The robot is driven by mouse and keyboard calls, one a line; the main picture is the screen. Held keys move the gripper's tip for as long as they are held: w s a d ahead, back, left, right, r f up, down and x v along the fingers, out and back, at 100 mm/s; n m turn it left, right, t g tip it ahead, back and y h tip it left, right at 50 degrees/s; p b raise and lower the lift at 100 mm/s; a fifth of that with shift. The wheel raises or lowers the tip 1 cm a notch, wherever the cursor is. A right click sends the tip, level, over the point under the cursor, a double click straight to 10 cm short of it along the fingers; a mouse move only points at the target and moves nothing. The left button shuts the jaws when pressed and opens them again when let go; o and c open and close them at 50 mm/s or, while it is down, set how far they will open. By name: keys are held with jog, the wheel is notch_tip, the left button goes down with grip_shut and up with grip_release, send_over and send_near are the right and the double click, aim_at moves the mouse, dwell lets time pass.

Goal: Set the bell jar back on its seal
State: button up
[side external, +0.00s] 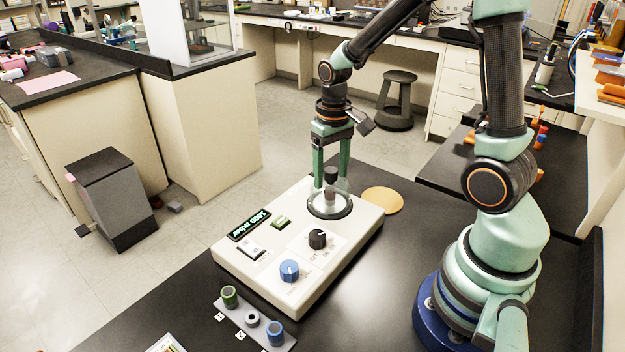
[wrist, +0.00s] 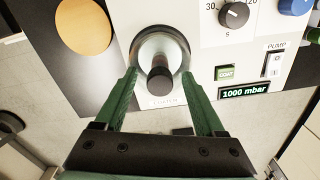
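The clear glass bell jar (side external: 341,188) with a dark knob on top stands upright at the dark seal ring (side external: 330,214) on the white coater. In the wrist view, the jar's knob (wrist: 160,80) is in the middle, over the round seal (wrist: 143,38). Whether the jar's rim rests fully on the seal I cannot tell. My gripper (side external: 331,180) points down over the jar, with a green finger on each side of the knob. In the wrist view, gaps show between the knob and my gripper's fingers (wrist: 159,78). It looks open; contact with the glass is unclear.
The coater (side external: 262,268) has a display reading 1000 mbar (wrist: 245,92), a black knob (side external: 317,239) and a blue knob (side external: 289,270). A tan disc (side external: 382,200) lies behind it. A grey rack (side external: 254,322) with small jars stands in front. The black bench right of the coater is clear.

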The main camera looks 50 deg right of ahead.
jog(key=shift+c, duration=0.4)
jog(key=shift+r, duration=0.1)
jog(key=shift+r, duration=3.4)
notch_tip(320, 180, up, 12)
jog(key=s+a+f+n+t, duration=0.3)
jog(key=s+a+f+t, duration=0.2)
jog(key=a, duration=0.3)
jog(key=shift+s+t, duration=0.3)
jog(key=shift+s, duration=0.2)
